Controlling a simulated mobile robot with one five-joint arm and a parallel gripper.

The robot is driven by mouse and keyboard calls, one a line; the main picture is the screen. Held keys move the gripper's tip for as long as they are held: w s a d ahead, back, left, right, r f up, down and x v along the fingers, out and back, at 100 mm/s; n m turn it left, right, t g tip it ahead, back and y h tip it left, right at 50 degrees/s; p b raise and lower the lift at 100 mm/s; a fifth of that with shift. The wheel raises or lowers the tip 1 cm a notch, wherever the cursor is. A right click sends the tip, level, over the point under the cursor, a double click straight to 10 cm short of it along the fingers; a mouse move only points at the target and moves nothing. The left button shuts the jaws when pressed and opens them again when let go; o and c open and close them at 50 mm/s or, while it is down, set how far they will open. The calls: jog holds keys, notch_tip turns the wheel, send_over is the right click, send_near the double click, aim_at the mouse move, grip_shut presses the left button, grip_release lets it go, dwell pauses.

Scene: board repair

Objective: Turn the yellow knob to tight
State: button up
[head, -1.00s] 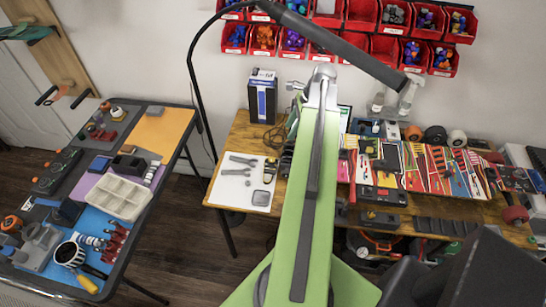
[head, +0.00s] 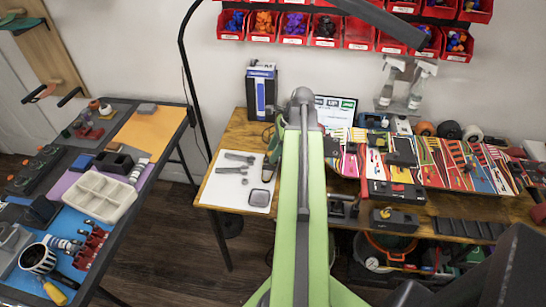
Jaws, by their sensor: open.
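A small yellowish knob (head: 386,213) sits on top of a dark block (head: 407,221) at the front edge of the wooden workbench (head: 228,148). It is small in the picture, and I cannot tell its turn position. My green and grey arm rises up the middle of the head view, left of the knob and apart from it. The arm's far end is over the bench, near the back. My gripper's fingers cannot be made out; the arm's end hides them.
A white sheet with tools (head: 228,190) lies left of my arm. A blue and black box (head: 261,92) and spray bottles (head: 418,88) stand at the back. A striped board with parts (head: 465,165) covers the right side. A dark table (head: 165,142) stands at left, with floor between.

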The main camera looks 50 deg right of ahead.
jog(key=shift+c, duration=0.3)
grip_shut()
jog(key=shift+n, duration=0.3)
jog(key=n, duration=0.1)
jog(key=n+g, duration=0.1)
jog(key=n, duration=0.1)
jog(key=shift+w+d+y, duration=0.15)
jog(key=shift+y, duration=0.15)
jog(key=shift+n+g, duration=0.9)
jog(key=shift+n, duration=1)
jog(key=shift+o, duration=0.3)
grip_release()
jog(key=shift+y, duration=0.3)
